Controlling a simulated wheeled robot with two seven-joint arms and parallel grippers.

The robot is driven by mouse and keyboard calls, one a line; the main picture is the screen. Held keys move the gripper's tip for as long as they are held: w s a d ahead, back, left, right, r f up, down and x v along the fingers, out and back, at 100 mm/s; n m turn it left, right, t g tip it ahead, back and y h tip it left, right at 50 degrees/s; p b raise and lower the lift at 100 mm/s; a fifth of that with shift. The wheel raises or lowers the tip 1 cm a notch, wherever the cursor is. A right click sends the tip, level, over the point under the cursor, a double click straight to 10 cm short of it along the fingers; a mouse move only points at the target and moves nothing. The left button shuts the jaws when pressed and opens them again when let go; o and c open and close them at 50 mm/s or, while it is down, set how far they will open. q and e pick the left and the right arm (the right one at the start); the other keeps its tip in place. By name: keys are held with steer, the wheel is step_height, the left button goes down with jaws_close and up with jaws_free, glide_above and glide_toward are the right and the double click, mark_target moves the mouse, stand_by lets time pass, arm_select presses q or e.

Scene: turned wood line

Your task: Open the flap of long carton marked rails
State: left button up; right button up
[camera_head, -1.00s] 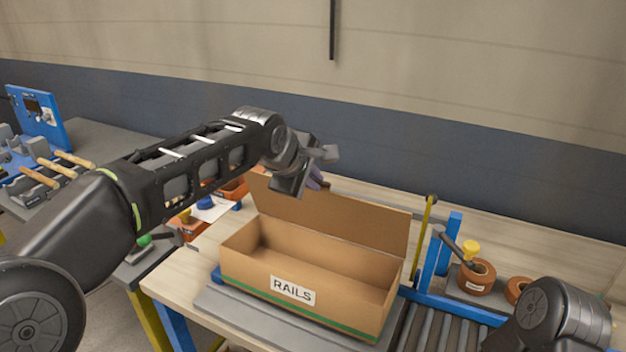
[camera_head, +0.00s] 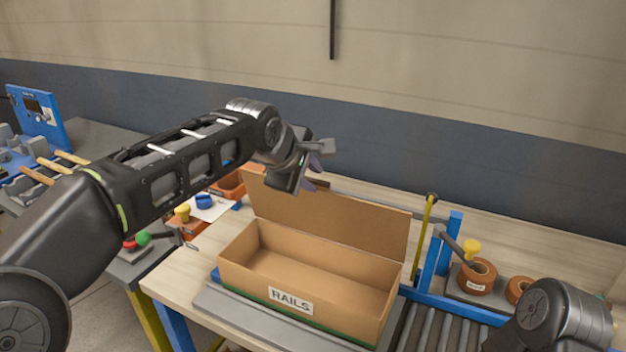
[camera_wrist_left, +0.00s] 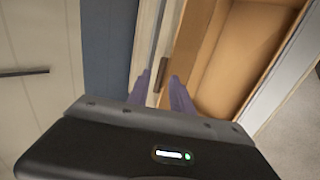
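The long brown carton (camera_head: 330,311) marked RAILS sits on a grey board on the bench, its top open and its inside looking empty. Its flap (camera_head: 345,218) stands up along the back side, leaning slightly back. The carton's inside also shows in the left wrist view (camera_wrist_left: 232,58). My left gripper (camera_head: 318,168) is at the upper edge of the flap, towards its left part. In the left wrist view its two purple fingers (camera_wrist_left: 161,88) are apart. I cannot tell whether they touch the flap. My right gripper is out of view; only part of that arm shows at bottom right.
A roller conveyor (camera_head: 435,326) with a blue frame and a yellow post (camera_head: 423,240) lies right of the carton. Orange round pots (camera_head: 477,277) stand beyond it. Orange bins (camera_head: 228,186) and a green button (camera_head: 143,238) are at left. The wall is behind.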

arm_select(q)
steer(key=b+v, duration=0.1)
steer(key=v, duration=0.5)
steer(key=shift+r, duration=0.1)
